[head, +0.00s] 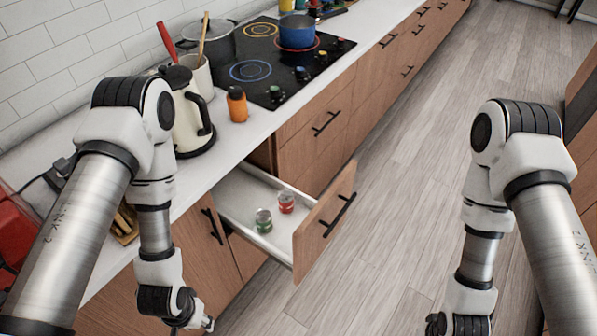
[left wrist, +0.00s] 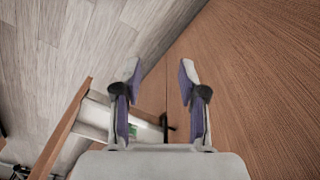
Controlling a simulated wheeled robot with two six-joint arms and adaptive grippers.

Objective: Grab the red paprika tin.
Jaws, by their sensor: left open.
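The red paprika tin (head: 287,202) stands in the open drawer, near its middle. A similar green tin (head: 263,221) stands beside it, closer to the near side. My left gripper (head: 206,322) is low in front of the cabinets, below and left of the drawer, and apart from both tins. In the left wrist view its two fingers (left wrist: 160,72) are spread and empty against a wooden cabinet front. A bit of green shows in the drawer there; the red tin does not show. Only the dark base of my right gripper (head: 436,325) shows at the bottom edge; its fingers are cut off.
The open drawer (head: 236,200) juts into the aisle, its front panel (head: 325,220) and dark handle outermost. Above it, the counter holds a kettle (head: 188,115), an orange jar (head: 237,104) and a hob with a blue pot (head: 297,33). The wooden floor (head: 400,190) is clear.

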